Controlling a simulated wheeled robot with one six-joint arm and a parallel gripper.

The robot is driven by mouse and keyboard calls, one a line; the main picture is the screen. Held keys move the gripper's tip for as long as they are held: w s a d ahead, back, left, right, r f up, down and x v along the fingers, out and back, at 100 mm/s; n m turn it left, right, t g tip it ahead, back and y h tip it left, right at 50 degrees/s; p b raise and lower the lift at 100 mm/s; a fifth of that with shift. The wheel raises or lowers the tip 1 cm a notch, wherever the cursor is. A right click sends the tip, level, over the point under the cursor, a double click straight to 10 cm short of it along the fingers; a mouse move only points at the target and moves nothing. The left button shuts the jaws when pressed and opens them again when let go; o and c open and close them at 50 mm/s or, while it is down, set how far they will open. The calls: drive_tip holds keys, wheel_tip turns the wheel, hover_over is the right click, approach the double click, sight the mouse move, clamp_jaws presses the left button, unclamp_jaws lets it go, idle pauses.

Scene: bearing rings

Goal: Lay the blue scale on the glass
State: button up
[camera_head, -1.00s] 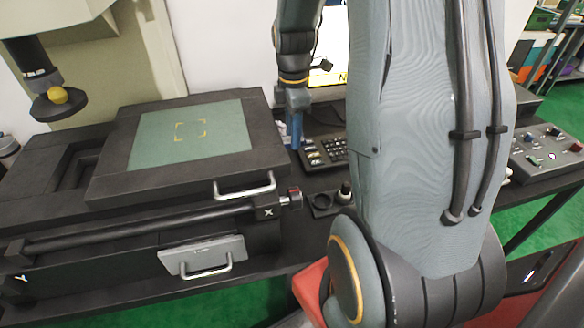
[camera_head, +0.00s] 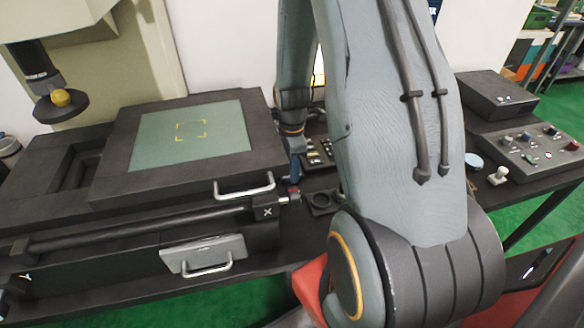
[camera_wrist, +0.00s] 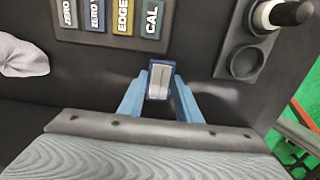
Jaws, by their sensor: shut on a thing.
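The glass (camera_head: 165,143) is a pale green square with yellow corner marks, set in a dark stage at the left of the head view. It is bare. My gripper (camera_head: 294,178) hangs low to the right of the stage, partly hidden behind my arm. In the wrist view my blue fingers (camera_wrist: 159,96) are shut on a small blue-edged piece with a pale face, which I take for the blue scale (camera_wrist: 160,80). I see it roughly end-on, so its length is hidden. It is away from the glass.
The stage handle (camera_head: 245,190) and a rod with a knob stick out at the front. A lens head (camera_head: 58,102) hangs at the left. A control box (camera_head: 530,148) stands right.

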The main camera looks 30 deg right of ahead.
drive_tip(key=o, duration=0.6)
drive_tip(key=shift+f, duration=0.1)
drive_tip(key=o, duration=0.5)
